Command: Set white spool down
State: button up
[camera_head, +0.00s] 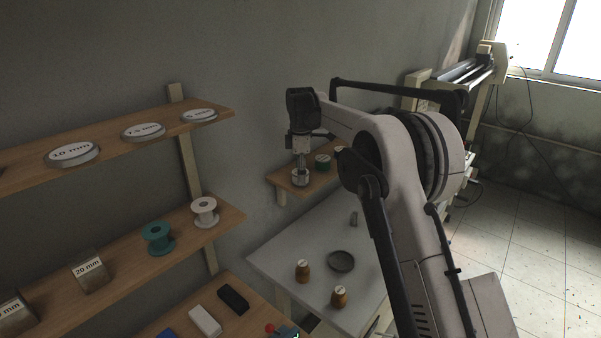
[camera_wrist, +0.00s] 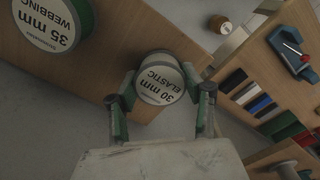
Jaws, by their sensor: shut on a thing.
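My gripper (camera_head: 299,165) is shut on a white spool (camera_head: 299,180), at the front left end of a small wooden wall shelf (camera_head: 283,189). In the wrist view my gripper (camera_wrist: 162,98) has one green-grey finger on each side of the spool (camera_wrist: 160,82), whose round white label reads 30 mm elastic. The small shelf (camera_wrist: 105,70) shows behind it. I cannot tell whether the spool's base touches the shelf. A green-rimmed spool (camera_wrist: 52,22) marked 35 mm webbing is apart from it on the shelf.
A green-sided spool (camera_head: 322,161) stands farther back on the small shelf. Left wall shelves hold another white spool (camera_head: 205,212), a teal spool (camera_head: 157,238) and labelled discs (camera_head: 72,153).

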jog(key=shift+f, duration=0.1)
jog(key=o, duration=1.3)
jog(key=shift+c, duration=0.2)
notch_tip(320, 180, up, 12)
jog(key=b, duration=0.1)
jog(key=shift+r, duration=0.2)
